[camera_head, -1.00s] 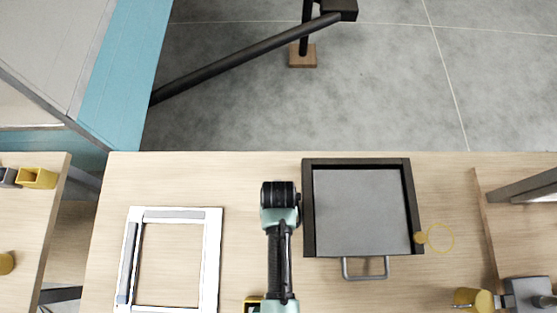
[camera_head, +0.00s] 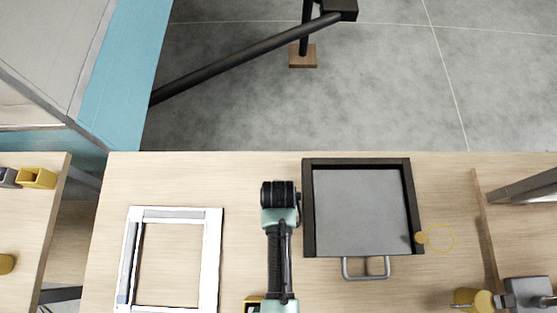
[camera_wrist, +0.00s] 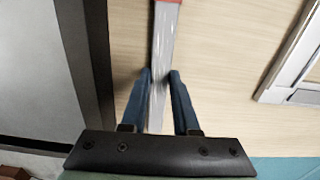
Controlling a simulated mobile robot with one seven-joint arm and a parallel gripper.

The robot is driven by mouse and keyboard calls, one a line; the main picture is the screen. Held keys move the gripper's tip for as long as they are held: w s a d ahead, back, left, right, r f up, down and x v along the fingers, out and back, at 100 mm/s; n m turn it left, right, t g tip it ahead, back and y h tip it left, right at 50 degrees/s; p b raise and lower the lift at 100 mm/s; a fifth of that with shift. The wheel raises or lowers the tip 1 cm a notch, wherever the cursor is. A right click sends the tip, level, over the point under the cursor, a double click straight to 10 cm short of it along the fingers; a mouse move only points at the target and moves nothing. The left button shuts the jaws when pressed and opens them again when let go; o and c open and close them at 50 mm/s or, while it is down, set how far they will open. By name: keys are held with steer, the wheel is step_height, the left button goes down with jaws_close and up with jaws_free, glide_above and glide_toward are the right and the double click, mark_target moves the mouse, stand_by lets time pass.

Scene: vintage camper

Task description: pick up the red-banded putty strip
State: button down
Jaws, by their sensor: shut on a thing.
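The putty strip (camera_wrist: 162,45) is a long, narrow grey strip in the wrist view. It runs from the top edge down between my fingers, and a bit of red shows at its far end at the top edge. My gripper (camera_wrist: 161,74) is shut on the strip, with one blue finger along each side. I cannot tell whether the strip rests on the wood or is raised. In the head view my arm hides the strip and the fingers.
A dark-rimmed tray (camera_head: 308,215) with a grey floor and front handle stands close right of my arm. A white frame (camera_head: 213,260) with grey inner strips lies to the left. Bare bench top (camera_head: 245,180) shows between them. Yellow objects (camera_head: 470,298) sit at the right.

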step_height(320, 180, up, 10)
stand_by(0.6)
steer(key=shift+a, duration=0.1)
stand_by(0.9)
